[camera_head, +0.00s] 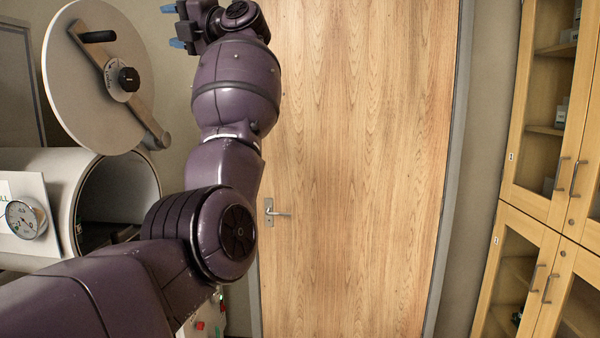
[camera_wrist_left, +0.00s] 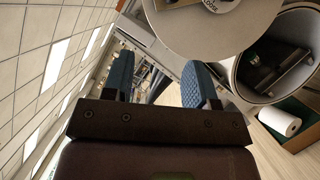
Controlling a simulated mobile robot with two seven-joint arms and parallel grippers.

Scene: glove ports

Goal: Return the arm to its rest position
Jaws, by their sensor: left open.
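My left arm (camera_head: 205,200) comes in from the lower left of the head view and bends upward in front of the wooden door. My left gripper (camera_head: 172,26) is at the top left of that view, raised high, with its blue fingertips pointing left. In the left wrist view the gripper (camera_wrist_left: 160,82) shows two blue fingers spread apart with nothing between them. It is open and empty, and touches nothing that I can see. My right gripper is in neither view.
A round grey hatch door (camera_head: 70,75) stands swung up above an open cylindrical chamber (camera_head: 70,185), close left of my arm. A gauge (camera_head: 22,220) is on its front. A wooden door (camera_head: 360,150) fills the middle. Glass-fronted cabinets (camera_head: 530,215) stand at right.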

